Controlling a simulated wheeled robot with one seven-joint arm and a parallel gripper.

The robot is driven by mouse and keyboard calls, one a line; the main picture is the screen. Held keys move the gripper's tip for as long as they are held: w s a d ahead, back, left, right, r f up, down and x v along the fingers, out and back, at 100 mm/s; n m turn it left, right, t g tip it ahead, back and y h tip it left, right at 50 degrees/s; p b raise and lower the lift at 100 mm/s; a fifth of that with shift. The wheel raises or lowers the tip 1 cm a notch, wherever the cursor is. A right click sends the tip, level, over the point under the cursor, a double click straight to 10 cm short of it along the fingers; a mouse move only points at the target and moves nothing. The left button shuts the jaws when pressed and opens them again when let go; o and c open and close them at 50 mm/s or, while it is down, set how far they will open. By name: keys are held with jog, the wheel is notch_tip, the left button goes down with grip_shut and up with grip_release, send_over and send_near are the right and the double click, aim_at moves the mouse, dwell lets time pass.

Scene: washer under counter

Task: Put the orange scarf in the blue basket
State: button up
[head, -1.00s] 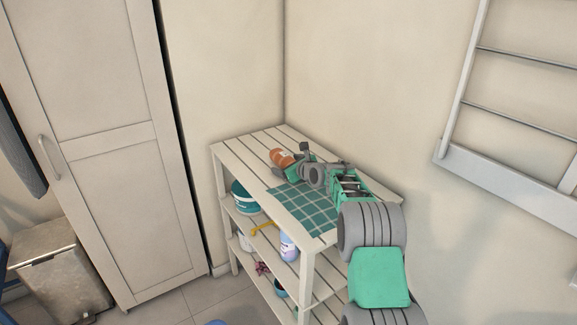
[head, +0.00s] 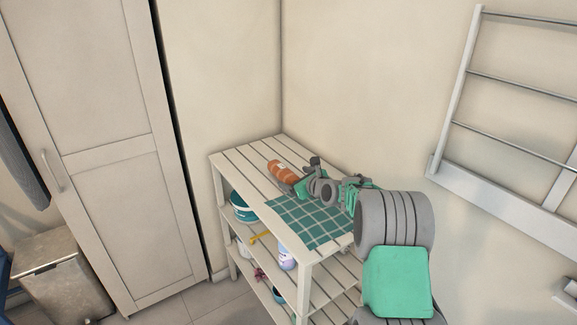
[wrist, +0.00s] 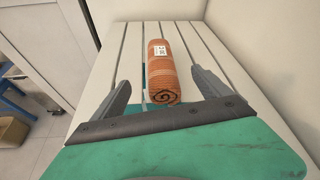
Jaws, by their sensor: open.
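The orange scarf (head: 283,172) is rolled up, with a white label, and lies on the slatted top of the white shelf unit. In the wrist view the scarf (wrist: 162,75) lies lengthwise ahead of my gripper, its spiral end near the jaws. My gripper (wrist: 161,82) is open, with one finger on each side of the scarf's near end. In the head view my gripper (head: 297,182) is at the scarf's right end, partly hidden by my wrist. I see no blue basket that I can be sure of.
The white shelf unit (head: 228,161) stands in the corner, with a green checked cloth (head: 305,217) on top. Lower shelves hold a teal tub (head: 243,207) and a bottle (head: 287,257). A tall cabinet (head: 110,150) and a bin (head: 60,280) stand left. A rack (head: 510,130) hangs on the right wall.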

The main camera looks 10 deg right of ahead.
aim_at(291, 177)
jog(key=p+x, duration=0.1)
jog(key=x, duration=0.2)
jog(key=shift+w+a+f, duration=0.2)
jog(key=shift+f, duration=0.05)
jog(key=shift+p+x, duration=0.85)
jog(key=shift+x, duration=1.95)
jog(key=shift+d, duration=0.1)
jog(key=shift+c, duration=0.4)
jog(key=shift+r, duration=0.15)
jog(key=c, duration=1.6)
